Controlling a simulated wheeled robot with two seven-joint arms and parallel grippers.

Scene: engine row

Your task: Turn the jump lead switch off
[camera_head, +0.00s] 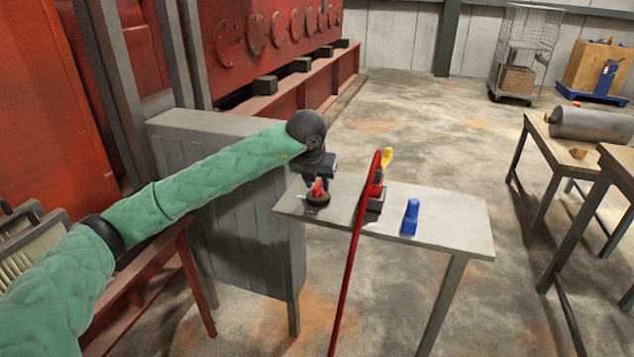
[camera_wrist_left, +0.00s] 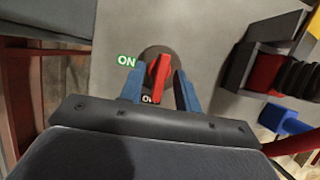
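The jump lead switch is a round dark base with a red handle (camera_head: 318,188), near the left end of a small grey table (camera_head: 455,215). In the left wrist view the red handle (camera_wrist_left: 160,75) stands between my left gripper's blue fingers. A green-lit ON label (camera_wrist_left: 126,61) is left of the dial. A second label (camera_wrist_left: 148,99), starting with O, is partly hidden below the handle. My left gripper (camera_head: 317,183) is above the switch, pointing down. In the wrist view its fingers (camera_wrist_left: 160,92) are apart, with gaps beside the handle. My right gripper is out of view.
A red cable (camera_head: 352,240) runs up to a black and red clamp holder (camera_head: 374,198) with a yellow part (camera_head: 387,158), right of the switch. A blue object (camera_head: 410,217) stands farther right. A grey cabinet (camera_head: 245,215) is close on the left.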

